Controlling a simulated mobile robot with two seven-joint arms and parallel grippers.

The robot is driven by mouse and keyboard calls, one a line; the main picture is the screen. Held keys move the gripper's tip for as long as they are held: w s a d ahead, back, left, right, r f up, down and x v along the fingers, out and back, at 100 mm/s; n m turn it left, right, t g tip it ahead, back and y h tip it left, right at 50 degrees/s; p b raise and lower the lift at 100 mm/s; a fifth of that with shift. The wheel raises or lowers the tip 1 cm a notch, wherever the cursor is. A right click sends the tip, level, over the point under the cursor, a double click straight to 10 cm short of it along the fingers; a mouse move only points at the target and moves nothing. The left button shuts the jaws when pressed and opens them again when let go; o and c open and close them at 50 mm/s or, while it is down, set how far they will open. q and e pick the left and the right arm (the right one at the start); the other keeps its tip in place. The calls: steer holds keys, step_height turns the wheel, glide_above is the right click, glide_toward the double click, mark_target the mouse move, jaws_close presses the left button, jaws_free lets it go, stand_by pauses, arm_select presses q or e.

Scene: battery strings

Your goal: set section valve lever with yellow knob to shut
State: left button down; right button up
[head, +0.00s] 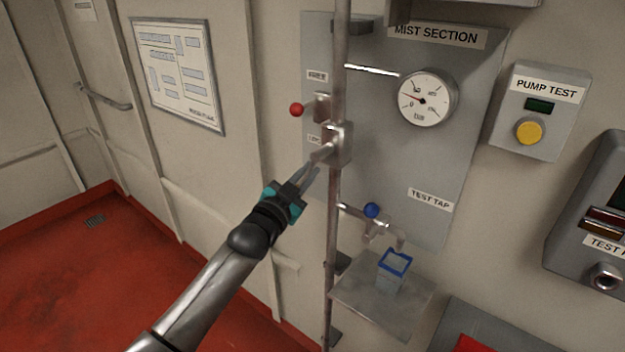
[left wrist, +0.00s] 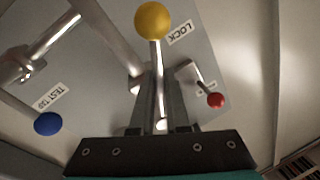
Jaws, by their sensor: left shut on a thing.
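The section valve lever (left wrist: 158,75) is a metal rod with a yellow knob (left wrist: 153,20). In the left wrist view it lies between the two fingers of my left gripper (left wrist: 160,115), with the knob beyond them near a LOCK label (left wrist: 181,32). In the head view my left gripper (head: 309,175) is at the valve body (head: 341,145) on the vertical pipe, shut on the lever. The yellow knob cannot be made out in the head view. My right gripper is not in view.
A red-knobbed lever (head: 296,109) sits just above. The blue test tap knob (head: 371,210) is below right, over a blue-rimmed container (head: 394,263) on a shelf (head: 352,293). A pressure gauge (head: 426,99) and pump test box (head: 540,110) are to the right. The red floor at left is clear.

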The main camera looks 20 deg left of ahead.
arm_select(q)
steer(key=m, duration=0.1)
steer(key=a+m, duration=0.1)
steer(key=m, duration=0.1)
steer(key=shift+w+a+r+h, duration=0.2)
steer(key=shift+r+h, duration=0.1)
steer(key=shift+r, duration=0.1)
steer(key=m, duration=0.2)
steer(key=a+r+m+h, duration=0.1)
steer(key=m, duration=0.1)
steer(key=shift+w+r+t+b, duration=0.2)
steer(key=shift+t+b, duration=0.1)
steer(key=shift+b, duration=0.1)
steer(key=m, duration=0.1)
steer(key=r+m, duration=0.1)
steer(key=m, duration=0.1)
steer(key=m+h, duration=0.1)
steer(key=shift+w+a+r, duration=0.1)
steer(key=shift+a+r, duration=0.2)
steer(key=shift+r+m+h, duration=0.3)
steer(key=shift+r+m, duration=0.1)
steer(key=shift+m, duration=0.6)
steer(key=shift+r+m+h, duration=0.3)
steer(key=shift+r+m, duration=0.05)
steer(key=shift+m, duration=0.65)
steer(key=shift+r, duration=0.1)
steer(key=c, duration=0.9)
jaws_free()
